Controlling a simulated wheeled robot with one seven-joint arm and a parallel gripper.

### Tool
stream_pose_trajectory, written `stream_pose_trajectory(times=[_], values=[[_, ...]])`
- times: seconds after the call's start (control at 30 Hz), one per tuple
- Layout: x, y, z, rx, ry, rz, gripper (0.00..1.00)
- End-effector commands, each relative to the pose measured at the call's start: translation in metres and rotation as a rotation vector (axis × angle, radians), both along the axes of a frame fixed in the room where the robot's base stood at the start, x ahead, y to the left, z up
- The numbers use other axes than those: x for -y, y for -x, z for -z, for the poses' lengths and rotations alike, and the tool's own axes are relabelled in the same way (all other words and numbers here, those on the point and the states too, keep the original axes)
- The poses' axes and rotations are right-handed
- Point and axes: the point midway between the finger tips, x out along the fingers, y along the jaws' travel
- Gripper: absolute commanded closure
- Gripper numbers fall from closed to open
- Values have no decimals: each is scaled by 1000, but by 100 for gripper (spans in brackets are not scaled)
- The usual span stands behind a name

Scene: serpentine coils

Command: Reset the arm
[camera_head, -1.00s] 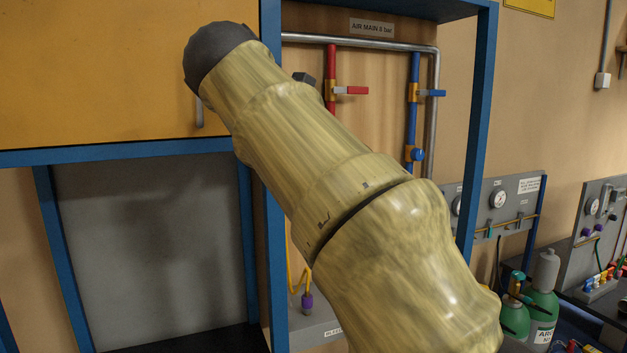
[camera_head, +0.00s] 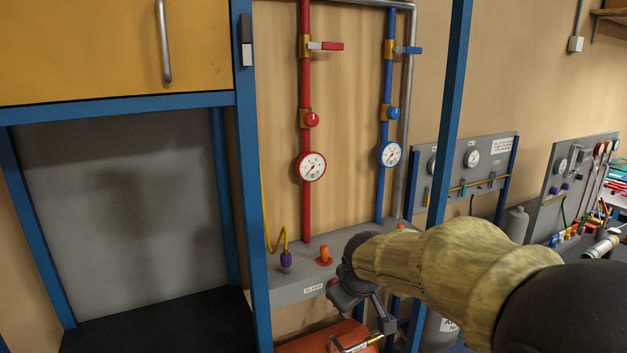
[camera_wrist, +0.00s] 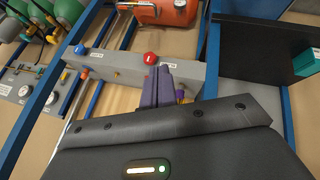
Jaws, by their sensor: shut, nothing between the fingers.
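My arm enters at the lower right of the head view and reaches left. My gripper (camera_head: 386,324) is at its dark end, in front of the lower edge of the grey bleed box (camera_head: 284,290) and near the red tank (camera_head: 318,341). In the wrist view, my gripper (camera_wrist: 157,72) shows as two narrow purple-grey fingers close together, shut and empty, past the dark palm. The bleed box (camera_wrist: 120,68) and the red tank (camera_wrist: 172,12) lie beyond them. I cannot tell how far the fingertips are from the box.
Red (camera_head: 306,215) and blue (camera_head: 385,185) pipes with gauges and valves stand behind. A purple fitting (camera_head: 286,260) with a yellow hose and an orange knob (camera_head: 323,254) sit on the box. Blue posts (camera_head: 442,150) frame the bay. A dark shelf (camera_head: 160,325) is bare at left.

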Motion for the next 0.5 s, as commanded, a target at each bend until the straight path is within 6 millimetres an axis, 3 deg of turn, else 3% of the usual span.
stream_pose_trajectory(times=[0.03, 0.1, 0.3, 0.4, 0.5], values=[[15, 18, 23, -51, -32, 68, 100], [30, 43, 51, -113, -83, 168, 100], [64, 125, 117, -275, -206, 459, 100], [72, 154, 135, -325, -243, 563, 100], [75, 167, 143, -346, -259, 610, 100]])
